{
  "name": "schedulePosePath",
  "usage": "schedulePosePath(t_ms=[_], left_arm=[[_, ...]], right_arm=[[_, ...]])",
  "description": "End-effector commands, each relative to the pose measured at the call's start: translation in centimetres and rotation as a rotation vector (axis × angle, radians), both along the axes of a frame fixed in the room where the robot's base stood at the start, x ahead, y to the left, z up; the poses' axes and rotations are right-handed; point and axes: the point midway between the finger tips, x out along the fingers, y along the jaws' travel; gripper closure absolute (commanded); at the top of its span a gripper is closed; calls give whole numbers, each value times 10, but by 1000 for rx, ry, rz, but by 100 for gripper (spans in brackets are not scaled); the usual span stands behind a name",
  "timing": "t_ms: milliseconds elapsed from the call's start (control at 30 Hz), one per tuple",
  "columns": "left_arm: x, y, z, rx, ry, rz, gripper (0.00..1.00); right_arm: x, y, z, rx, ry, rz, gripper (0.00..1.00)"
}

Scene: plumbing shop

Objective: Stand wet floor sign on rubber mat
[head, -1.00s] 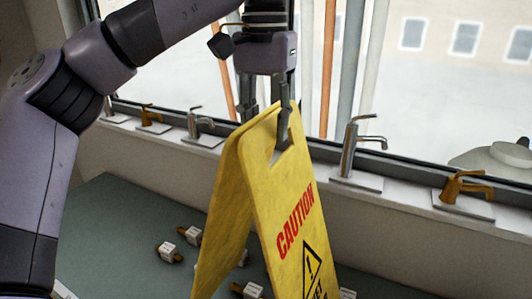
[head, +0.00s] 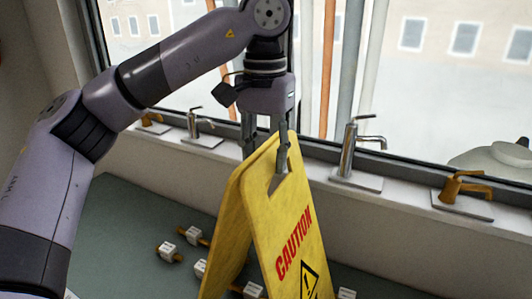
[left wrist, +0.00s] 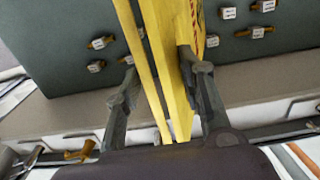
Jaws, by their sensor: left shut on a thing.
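The yellow wet floor sign (head: 285,225) stands out in the middle of the head view, its two panels spread in an A shape, with red CAUTION lettering facing me. Its lower edge is cut off by the frame. My left gripper (head: 266,160) is shut on the top of the sign, one finger through the handle cutout. In the left wrist view, the fingers (left wrist: 160,95) lie on both sides of the sign's panels (left wrist: 178,75). I cannot make out the rubber mat for certain. My right gripper is not in view.
A grey-green surface (head: 130,225) lies below the sign, with several small brass fittings with white tags (head: 168,252) on it. Taps, including a chrome one (head: 349,155) and a brass one (head: 462,188), stand on the window sill behind. Upright pipes (head: 350,60) rise at the window.

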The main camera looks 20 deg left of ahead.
Motion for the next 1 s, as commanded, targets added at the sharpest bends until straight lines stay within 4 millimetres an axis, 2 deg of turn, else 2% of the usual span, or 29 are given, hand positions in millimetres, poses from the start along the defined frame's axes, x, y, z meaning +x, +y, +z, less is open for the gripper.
schedulePosePath(t_ms=[33,300,700,867,1000], left_arm=[[0,0,-1,0,1,0,62],[0,0,-1,0,1,0,44],[0,0,4,0,-1,0,44],[0,0,22,2,-3,1,44],[0,0,50,2,-5,3,44]], right_arm=[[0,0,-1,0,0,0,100],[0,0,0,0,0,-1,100],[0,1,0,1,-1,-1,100],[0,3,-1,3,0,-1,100],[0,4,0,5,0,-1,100]])
